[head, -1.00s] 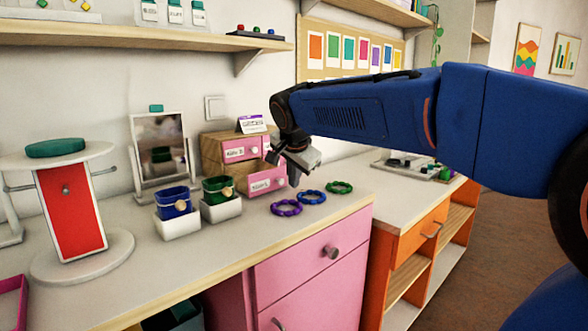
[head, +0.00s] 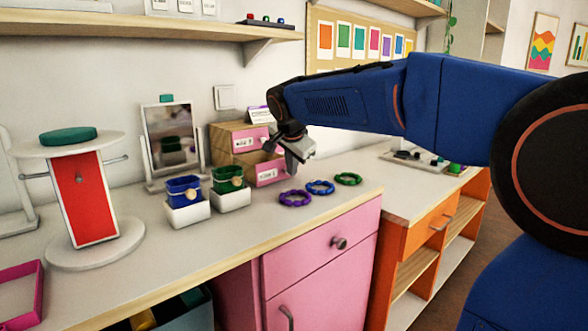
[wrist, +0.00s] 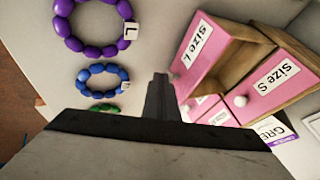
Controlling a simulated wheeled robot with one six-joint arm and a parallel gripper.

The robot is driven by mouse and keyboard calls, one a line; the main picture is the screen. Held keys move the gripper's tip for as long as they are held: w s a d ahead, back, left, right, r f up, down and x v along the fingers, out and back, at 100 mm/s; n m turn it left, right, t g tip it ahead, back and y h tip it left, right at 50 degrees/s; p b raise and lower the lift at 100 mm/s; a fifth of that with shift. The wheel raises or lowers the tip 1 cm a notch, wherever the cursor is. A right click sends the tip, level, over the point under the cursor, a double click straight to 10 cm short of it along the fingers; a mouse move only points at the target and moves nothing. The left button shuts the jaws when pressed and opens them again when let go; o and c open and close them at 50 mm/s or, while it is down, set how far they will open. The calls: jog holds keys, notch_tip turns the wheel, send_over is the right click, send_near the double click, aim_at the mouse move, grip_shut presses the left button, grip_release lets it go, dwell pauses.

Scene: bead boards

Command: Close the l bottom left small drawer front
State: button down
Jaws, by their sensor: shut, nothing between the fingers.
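The small wooden drawer box (head: 222,146) with pink fronts stands against the wall. Its lower drawer front, labelled Size L (head: 267,173), is pulled out, with its wooden interior showing behind it. In the wrist view the Size L front (wrist: 198,50) is tilted in the picture, with a white knob at its lower corner. The upper Size S front (head: 243,142) also shows in the wrist view (wrist: 285,75). My gripper (head: 292,165) is shut and empty, just in front of the Size L front and partly hiding it. Whether it touches is unclear.
Blue (head: 184,189) and green (head: 228,179) cups in white holders stand to the left.

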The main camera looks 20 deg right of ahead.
jog(key=w+a, duration=0.1)
jog(key=w, duration=0.3)
jog(key=w+a, duration=0.2)
jog(key=w, duration=0.2)
jog(key=w+a, duration=0.1)
jog(key=w, duration=0.2)
jog(key=shift+w+a+f, duration=0.1)
jog(key=shift+w+a, duration=0.4)
jog(key=shift+w, duration=0.2)
jog(key=shift+r, duration=0.2)
